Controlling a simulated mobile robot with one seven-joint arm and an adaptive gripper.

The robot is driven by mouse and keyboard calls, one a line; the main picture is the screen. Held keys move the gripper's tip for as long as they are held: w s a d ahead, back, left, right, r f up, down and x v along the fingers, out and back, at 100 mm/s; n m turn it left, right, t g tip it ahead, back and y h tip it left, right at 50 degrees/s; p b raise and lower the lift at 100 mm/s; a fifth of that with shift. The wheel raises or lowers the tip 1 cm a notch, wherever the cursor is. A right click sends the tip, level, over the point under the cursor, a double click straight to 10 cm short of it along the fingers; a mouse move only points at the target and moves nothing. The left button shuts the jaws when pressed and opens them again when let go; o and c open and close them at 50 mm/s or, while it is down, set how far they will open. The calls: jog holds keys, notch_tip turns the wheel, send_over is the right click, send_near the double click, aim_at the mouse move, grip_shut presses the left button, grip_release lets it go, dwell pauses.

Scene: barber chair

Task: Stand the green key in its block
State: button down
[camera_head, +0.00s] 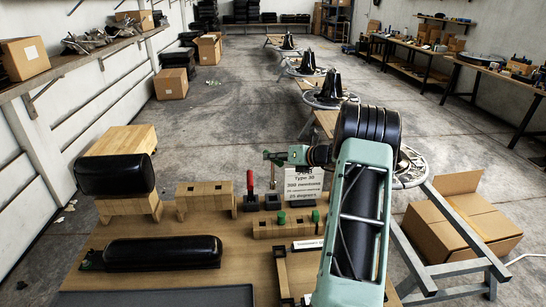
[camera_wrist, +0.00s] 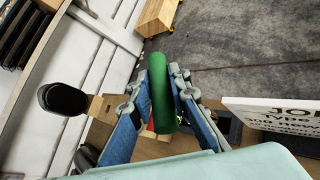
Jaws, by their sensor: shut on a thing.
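My gripper (camera_wrist: 162,95) is shut on the green key, a plain green cylinder (camera_wrist: 158,75) that sits between its two blue fingers in the wrist view. In the head view my gripper (camera_head: 274,157) is above the bench, just left of the top of the white sign; the key is too small to make out clearly there. A low wooden block (camera_head: 262,231) stands on the bench below, with two green pieces (camera_head: 281,218) at its top. Another wooden block (camera_head: 205,190) with notches stands to its left. I cannot tell which block is the key's.
The white sign (camera_head: 303,186) stands close to my gripper. A red-handled tool (camera_head: 250,182) stands upright left of it. A black padded roll (camera_head: 162,252) lies at the front left; a black cushion (camera_head: 115,174) rests on a wooden stand. A cardboard box (camera_head: 462,228) is on the right.

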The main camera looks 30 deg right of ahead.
jog(key=b, duration=0.2)
send_over(273, 181)
jog(key=shift+w+d+f, duration=0.1)
jog(key=shift+w+f, duration=0.05)
jog(key=shift+f, duration=0.6)
jog(key=shift+w+d+f, duration=0.1)
jog(key=shift+f, duration=0.7)
jog(key=shift+w+d+f, duration=0.1)
jog(key=shift+w+f, duration=0.05)
jog(key=shift+f, duration=0.6)
jog(key=shift+f+b, duration=1.15)
jog(key=shift+f, duration=0.75)
jog(key=c, duration=1.7)
grip_release()
jog(key=shift+c, duration=0.2)
jog(key=shift+s, duration=0.1)
